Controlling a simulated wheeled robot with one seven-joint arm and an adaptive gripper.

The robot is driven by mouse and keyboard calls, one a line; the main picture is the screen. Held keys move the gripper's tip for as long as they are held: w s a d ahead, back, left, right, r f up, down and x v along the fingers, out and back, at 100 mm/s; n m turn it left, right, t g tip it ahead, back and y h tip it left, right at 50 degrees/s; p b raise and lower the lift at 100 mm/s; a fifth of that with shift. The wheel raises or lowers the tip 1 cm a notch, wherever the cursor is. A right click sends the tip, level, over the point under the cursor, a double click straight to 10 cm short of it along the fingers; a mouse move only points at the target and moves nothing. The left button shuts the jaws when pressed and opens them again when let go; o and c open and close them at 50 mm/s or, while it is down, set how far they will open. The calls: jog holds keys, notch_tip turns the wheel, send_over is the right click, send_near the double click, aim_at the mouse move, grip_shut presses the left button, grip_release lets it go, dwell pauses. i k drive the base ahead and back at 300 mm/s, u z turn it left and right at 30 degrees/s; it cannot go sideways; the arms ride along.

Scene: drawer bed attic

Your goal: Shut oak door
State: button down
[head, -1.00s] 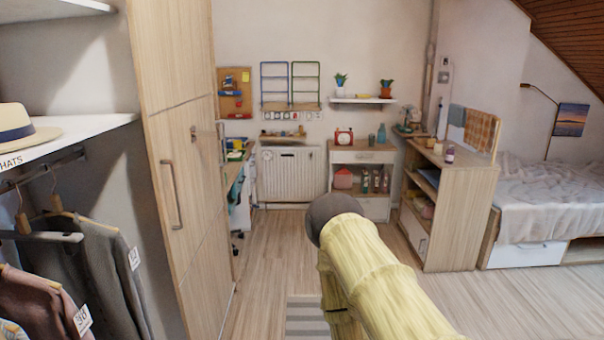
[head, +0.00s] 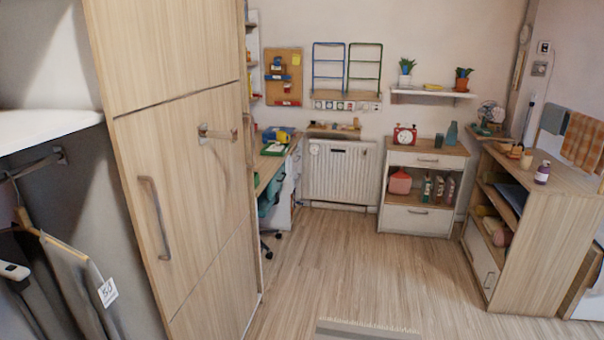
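Tall oak door panels (head: 175,225) stand at the left in the head view, beside the open clothes rack. A curved metal handle (head: 154,218) is on the lower panel. A second metal handle or bracket (head: 217,134) sticks out near the panel's upper right, and another upright handle (head: 248,138) shows at the right edge. I cannot tell from this angle whether an oak door is ajar. My gripper and arm are not in view.
A rack with hung clothes (head: 70,280) is at the far left. A desk (head: 272,172), radiator (head: 338,175) and drawer cabinet (head: 424,160) line the back. A low oak shelf unit (head: 545,235) stands right. The middle floor (head: 350,265) is clear; a grey mat (head: 368,330) lies in front.

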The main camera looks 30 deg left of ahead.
aim_at(167, 72)
jog(key=u, duration=0.2)
jog(key=i, duration=1.4)
jog(key=u, duration=1.55)
jog(key=i, duration=0.65)
jog(key=u, duration=0.65)
